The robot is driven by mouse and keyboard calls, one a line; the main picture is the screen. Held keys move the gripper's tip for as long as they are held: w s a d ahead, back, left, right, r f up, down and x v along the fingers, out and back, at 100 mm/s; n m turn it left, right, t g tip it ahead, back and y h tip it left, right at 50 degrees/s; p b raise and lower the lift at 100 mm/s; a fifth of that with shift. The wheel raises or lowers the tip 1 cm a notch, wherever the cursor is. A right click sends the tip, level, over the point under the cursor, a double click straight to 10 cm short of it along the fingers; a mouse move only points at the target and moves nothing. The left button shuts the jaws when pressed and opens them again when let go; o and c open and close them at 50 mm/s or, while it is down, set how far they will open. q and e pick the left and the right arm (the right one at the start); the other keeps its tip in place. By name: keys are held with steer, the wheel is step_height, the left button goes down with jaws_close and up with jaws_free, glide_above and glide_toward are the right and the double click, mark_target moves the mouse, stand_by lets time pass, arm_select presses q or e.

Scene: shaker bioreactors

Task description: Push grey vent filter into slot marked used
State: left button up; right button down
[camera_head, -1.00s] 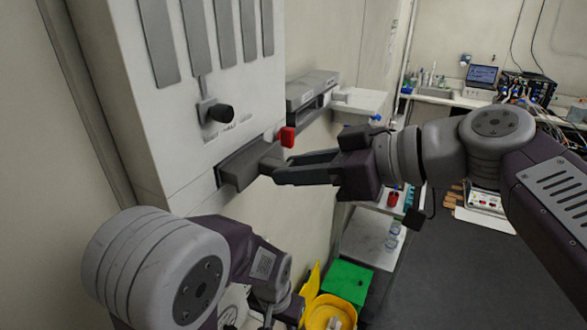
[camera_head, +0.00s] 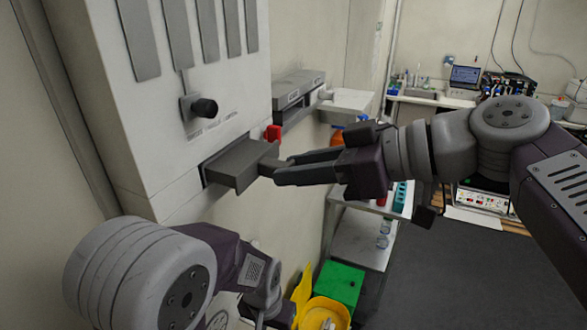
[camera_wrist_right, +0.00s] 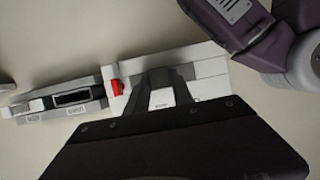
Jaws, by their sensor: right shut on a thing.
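The grey vent filter (camera_head: 240,166) is a long dark grey block that sticks out of a slot low in the white wall cabinet (camera_head: 160,160). My right gripper (camera_head: 274,172) is shut on its outer end. In the right wrist view, my right fingers (camera_wrist_right: 162,95) close around a light-coloured end piece with a small label too blurred to read. The filter's inner end is hidden in the cabinet, and I cannot read a mark for this slot in the head view. My left gripper (camera_head: 268,312) hangs low beneath the cabinet, its fingertips unclear.
A red knob (camera_head: 273,133) sits just above the filter. A black-knobbed lever (camera_head: 203,107) is on the cabinet face. Farther along the wall is a grey holder (camera_head: 298,90), with a "clean" label in the wrist view. A green box (camera_head: 340,282) and yellow bin (camera_head: 322,312) stand below.

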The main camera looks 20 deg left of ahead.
steer(key=shift+d, duration=0.3)
steer(key=shift+d, duration=0.1)
steer(key=shift+s+d+b, duration=0.1)
steer(key=shift+d+b, duration=0.35)
steer(key=shift+d, duration=0.2)
steer(key=shift+s+d+b, duration=0.1)
steer(key=shift+d+b, duration=0.35)
steer(key=shift+d, duration=1.05)
